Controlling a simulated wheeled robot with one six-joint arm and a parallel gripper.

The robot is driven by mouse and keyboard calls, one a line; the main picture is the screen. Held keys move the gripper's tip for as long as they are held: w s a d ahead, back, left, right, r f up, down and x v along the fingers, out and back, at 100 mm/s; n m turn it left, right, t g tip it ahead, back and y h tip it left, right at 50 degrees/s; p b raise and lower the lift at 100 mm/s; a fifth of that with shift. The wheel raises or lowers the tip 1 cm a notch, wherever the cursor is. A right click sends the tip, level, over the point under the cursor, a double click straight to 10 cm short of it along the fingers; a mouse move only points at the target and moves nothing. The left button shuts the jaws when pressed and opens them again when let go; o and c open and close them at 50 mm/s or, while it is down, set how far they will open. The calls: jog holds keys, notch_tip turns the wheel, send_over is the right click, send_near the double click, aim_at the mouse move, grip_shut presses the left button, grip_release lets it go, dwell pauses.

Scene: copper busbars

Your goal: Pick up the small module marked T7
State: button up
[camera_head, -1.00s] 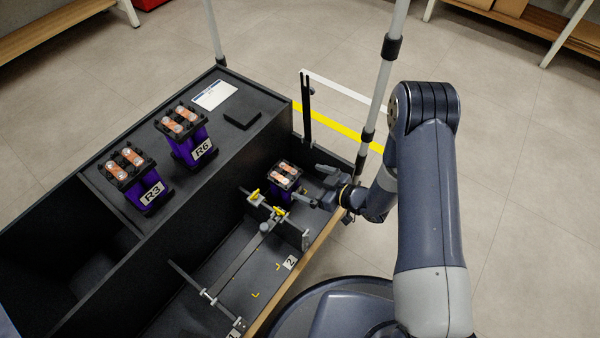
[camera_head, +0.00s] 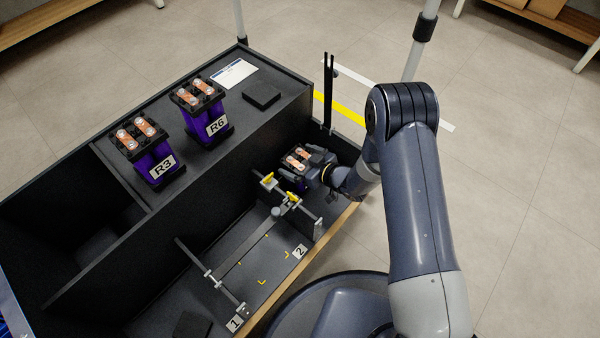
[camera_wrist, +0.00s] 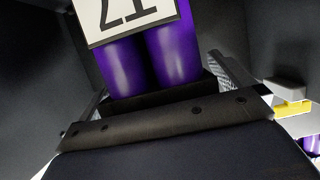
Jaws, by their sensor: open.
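The small module (camera_head: 297,158) stands in the far end of the lower bay, with copper pieces on its dark top. In the wrist view its purple body (camera_wrist: 172,55) stands on a dark base and carries a white label. The label is cut off by the top edge, and its characters look partly like T7. My gripper (camera_head: 308,167) is at the module's right side in the head view. In the wrist view the open fingers (camera_wrist: 160,82) lie left and right of the module's lower part. I cannot tell whether either finger touches it.
Two larger purple modules, R3 (camera_head: 156,160) and R6 (camera_head: 206,113), stand on the upper shelf. A bar fixture with yellow clamps (camera_head: 267,181) sits close in front of the small module. A black upright post (camera_head: 328,95) stands behind. Bay walls enclose the module closely.

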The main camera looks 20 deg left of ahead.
jog(key=c, duration=1.9)
jog(key=shift+r, duration=0.2)
jog(key=shift+c, duration=0.6)
